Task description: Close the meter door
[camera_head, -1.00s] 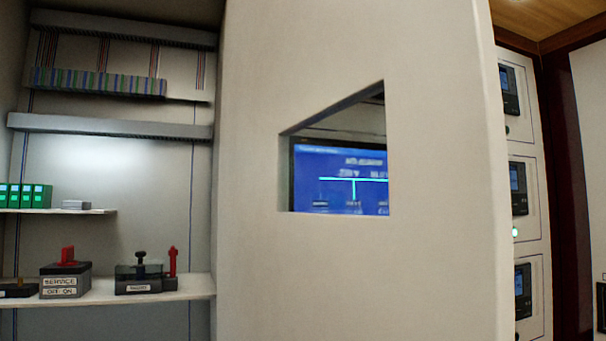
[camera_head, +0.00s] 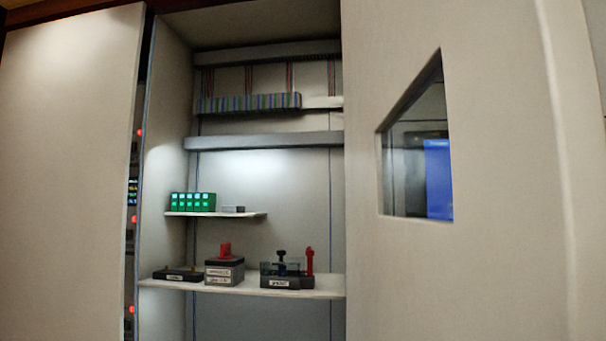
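The meter door (camera_head: 480,270) is a large pale panel at the right of the head view. It stands swung out at an angle, with a window cut through it. A blue screen (camera_head: 438,180) shows through the window. To its left the cabinet interior (camera_head: 262,180) is exposed. The door's handle and hinges cannot be made out. Neither of my grippers is in view.
A lower shelf (camera_head: 322,288) holds a grey box with a red switch (camera_head: 224,266) and other small devices. A smaller shelf (camera_head: 240,214) carries a green-lit block (camera_head: 193,202). Another pale panel (camera_head: 65,180) stands at the left, with red lights beside its edge.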

